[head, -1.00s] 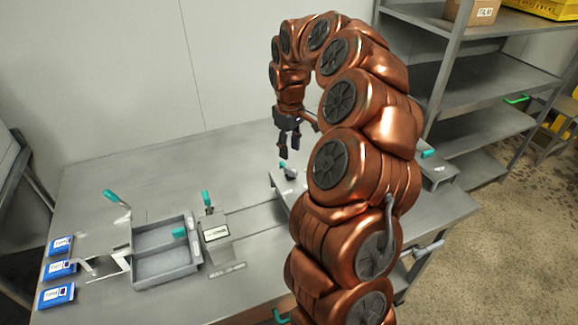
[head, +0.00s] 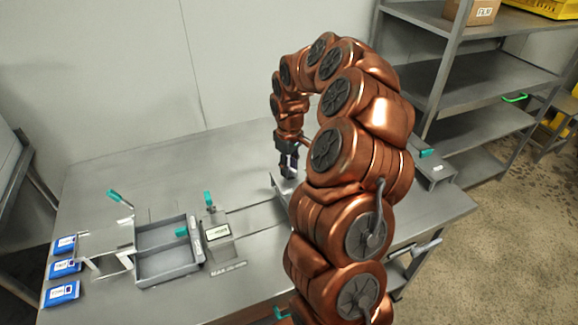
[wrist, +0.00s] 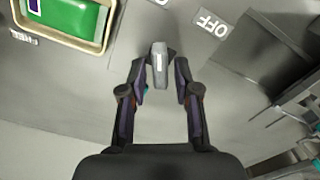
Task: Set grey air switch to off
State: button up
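The grey switch (wrist: 158,62) shows in the wrist view as a small grey lever with a pale stripe, standing on a grey metal surface. A white label reading OFF (wrist: 212,24) lies to its upper right. My gripper (wrist: 159,72) is open, with one dark fingertip on each side of the switch and visible gaps between. In the head view my gripper (head: 288,168) points down, low over the far right part of the table. The switch cannot be made out there.
A tray with a green item (wrist: 70,16) is at the wrist view's upper left. On the table (head: 110,170) are a grey divided bin (head: 165,268), a teal-handled device (head: 216,232) and blue packs (head: 62,293). Shelves (head: 480,80) stand at right. The table's back middle is clear.

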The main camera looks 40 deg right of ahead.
grip_shut()
jog(key=shift+f+b, duration=0.2)
jog(key=shift+b, duration=0.35)
jog(key=m+b, duration=0.2)
jog(key=b, duration=0.1)
jog(key=shift+f, duration=0.2)
jog(key=m+b, duration=0.4)
jog(key=b, duration=0.1)
jog(key=shift+d+b, duration=0.15)
jog(key=shift+b, duration=0.25)
jog(key=shift+s+r+m+b, duration=0.1)
jog(key=shift+r+m+b, duration=0.05)
jog(key=shift+m+b, duration=0.95)
jog(key=shift+r+m+b, duration=0.15)
jog(key=shift+m+b, duration=0.65)
jog(key=shift+m, duration=0.6)
jog(key=shift+r, duration=0.1)
jog(key=shift+o, duration=1.4)
grip_release()
